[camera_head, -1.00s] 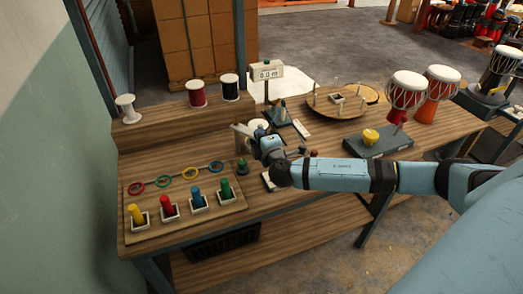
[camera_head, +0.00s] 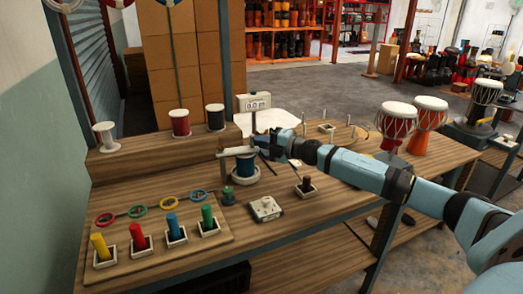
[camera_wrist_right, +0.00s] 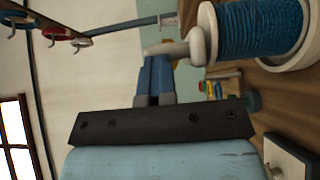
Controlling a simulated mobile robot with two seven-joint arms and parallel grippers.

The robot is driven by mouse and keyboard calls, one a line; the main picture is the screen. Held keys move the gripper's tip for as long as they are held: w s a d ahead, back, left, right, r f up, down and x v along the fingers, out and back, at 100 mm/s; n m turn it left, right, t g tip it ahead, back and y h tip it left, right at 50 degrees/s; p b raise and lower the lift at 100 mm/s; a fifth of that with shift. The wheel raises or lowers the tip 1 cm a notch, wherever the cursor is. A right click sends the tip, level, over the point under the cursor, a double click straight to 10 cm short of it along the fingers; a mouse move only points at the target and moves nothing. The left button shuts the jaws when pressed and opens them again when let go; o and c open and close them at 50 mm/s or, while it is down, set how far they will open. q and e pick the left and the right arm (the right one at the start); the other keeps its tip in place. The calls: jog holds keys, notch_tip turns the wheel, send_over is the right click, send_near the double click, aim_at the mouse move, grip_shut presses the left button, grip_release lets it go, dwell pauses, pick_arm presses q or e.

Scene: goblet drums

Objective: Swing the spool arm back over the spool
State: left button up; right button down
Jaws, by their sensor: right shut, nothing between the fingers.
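The spool (camera_head: 246,170), wound with blue cord on a white base, stands upright near the bench middle; it also shows at the top right of the right wrist view (camera_wrist_right: 262,28). The pale spool arm (camera_head: 236,151) runs from a post left of the spool and appears to reach over its top. My right gripper (camera_head: 268,147) is beside the spool's upper right side, shut and empty. In the wrist view its blue fingertips (camera_wrist_right: 155,62) are at a rounded white knob (camera_wrist_right: 188,48) next to the spool; I cannot tell whether they touch. My left gripper is not in view.
A peg board (camera_head: 160,240) with coloured pegs and rings lies at the front left. Thread spools (camera_head: 180,123) stand on the back shelf. A small grey box (camera_head: 265,208) sits in front of the spool. A display (camera_head: 256,103) stands behind; drums (camera_head: 396,122) are at right.

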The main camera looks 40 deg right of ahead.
pick_arm(q)
jog(key=shift+p, duration=0.3)
pick_arm(e)
jog(key=shift+w+d, duration=0.2)
jog(key=shift+w, duration=0.5)
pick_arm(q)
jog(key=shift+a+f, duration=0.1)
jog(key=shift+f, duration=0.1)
pick_arm(e)
jog(key=shift+d, duration=0.1)
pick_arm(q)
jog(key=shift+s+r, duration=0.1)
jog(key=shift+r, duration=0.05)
